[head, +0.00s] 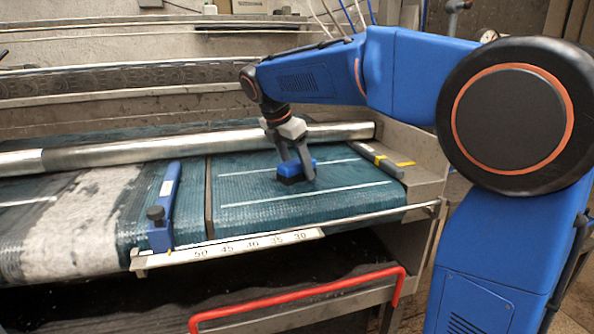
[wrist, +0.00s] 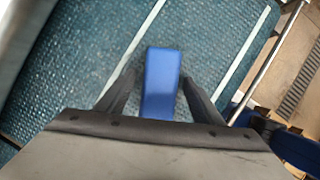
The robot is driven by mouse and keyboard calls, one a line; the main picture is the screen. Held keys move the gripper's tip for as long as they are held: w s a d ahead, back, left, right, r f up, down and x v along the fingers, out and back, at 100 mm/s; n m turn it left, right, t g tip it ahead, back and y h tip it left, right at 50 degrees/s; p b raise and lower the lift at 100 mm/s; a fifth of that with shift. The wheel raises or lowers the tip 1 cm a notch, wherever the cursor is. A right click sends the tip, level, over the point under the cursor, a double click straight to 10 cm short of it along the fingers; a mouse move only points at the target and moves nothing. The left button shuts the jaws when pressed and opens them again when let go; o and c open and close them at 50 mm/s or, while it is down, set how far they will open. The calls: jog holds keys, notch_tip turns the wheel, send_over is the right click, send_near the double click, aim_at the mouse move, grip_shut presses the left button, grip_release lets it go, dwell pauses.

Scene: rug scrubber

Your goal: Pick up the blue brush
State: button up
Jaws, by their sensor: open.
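The blue brush (head: 291,172) lies on the teal ribbed bed between two white lines, with dark bristles at its base. In the wrist view the brush (wrist: 161,80) shows as a blue block pointing away from me. My gripper (head: 305,170) reaches down over it from above. In the wrist view my gripper (wrist: 160,82) has one dark finger on each side of the brush, with a narrow gap visible on either side. The gripper is open. The brush's near end is hidden behind the gripper body.
A steel roller (head: 190,148) runs along the back of the bed. A blue guide block (head: 163,208) with a black knob stands to the left. A numbered ruler strip (head: 230,249) edges the front, above a red handle (head: 300,294). A grey bar (head: 373,157) lies at the right.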

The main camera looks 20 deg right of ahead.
jog(key=shift+f, duration=0.1)
dwell(0.3)
jog(key=c, duration=1.2)
